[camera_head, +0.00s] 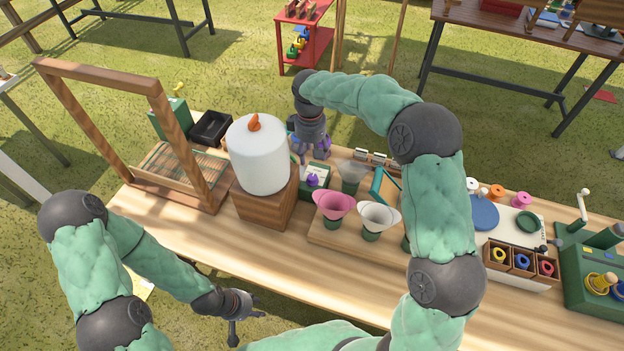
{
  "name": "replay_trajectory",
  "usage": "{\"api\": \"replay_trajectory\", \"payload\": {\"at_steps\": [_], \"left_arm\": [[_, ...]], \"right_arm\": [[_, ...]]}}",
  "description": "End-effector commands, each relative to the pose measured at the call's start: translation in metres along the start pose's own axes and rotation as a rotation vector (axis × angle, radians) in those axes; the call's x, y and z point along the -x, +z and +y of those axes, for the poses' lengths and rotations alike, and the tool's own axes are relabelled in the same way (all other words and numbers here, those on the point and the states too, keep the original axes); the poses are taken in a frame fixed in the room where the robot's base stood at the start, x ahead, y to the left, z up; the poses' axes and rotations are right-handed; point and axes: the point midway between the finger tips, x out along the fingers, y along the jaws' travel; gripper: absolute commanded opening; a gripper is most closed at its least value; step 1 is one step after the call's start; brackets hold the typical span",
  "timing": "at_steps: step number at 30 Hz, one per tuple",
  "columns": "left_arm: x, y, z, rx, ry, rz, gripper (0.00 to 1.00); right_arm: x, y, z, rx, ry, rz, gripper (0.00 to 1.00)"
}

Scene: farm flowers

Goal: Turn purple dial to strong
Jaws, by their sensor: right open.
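The purple dial (313,181) sits on the pale face of a small green box (317,195) on the wooden table, right of a white cylinder on a wooden block. My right gripper (311,157) points down just behind and above the dial, its fingers apart and nothing seen between them. I cannot tell whether a fingertip touches the box. The markings on the box face are too small to read. My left gripper (246,327) is at the table's front edge, far from the dial, its fingers apart and empty.
The white cylinder (259,155) stands close left of the box. Pink (334,205) and white (379,217) flower-shaped cups stand in front right. A wooden frame (110,75) stands at left. Spools and a crank machine (595,270) fill the right. The table front (210,232) has clear room.

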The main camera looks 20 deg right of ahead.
Motion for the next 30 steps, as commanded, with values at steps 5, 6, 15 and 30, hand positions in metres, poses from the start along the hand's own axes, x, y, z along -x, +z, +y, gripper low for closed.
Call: {"api": "replay_trajectory", "payload": {"at_steps": [5, 6, 15, 30], "left_arm": [[-0.007, 0.0, -0.003, 0.0, 0.0, 0.0, 0.4], [-0.008, 0.0, -0.003, 0.0, 0.0, 0.0, 0.4], [-0.017, -0.001, -0.006, 0.0, 0.0, 0.0, 0.4], [-0.029, -0.001, -0.01, 0.0, 0.0, 0.0, 0.4]], "right_arm": [[-0.009, 0.0, 0.0, 0.0, 0.0, 0.0, 0.56], [-0.011, 0.0, 0.0, 0.0, 0.0, 0.0, 0.56], [-0.056, 0.001, 0.0, 0.001, -0.001, -0.003, 0.56], [-0.113, 0.0, 0.0, 0.0, 0.0, 0.0, 0.56]]}}
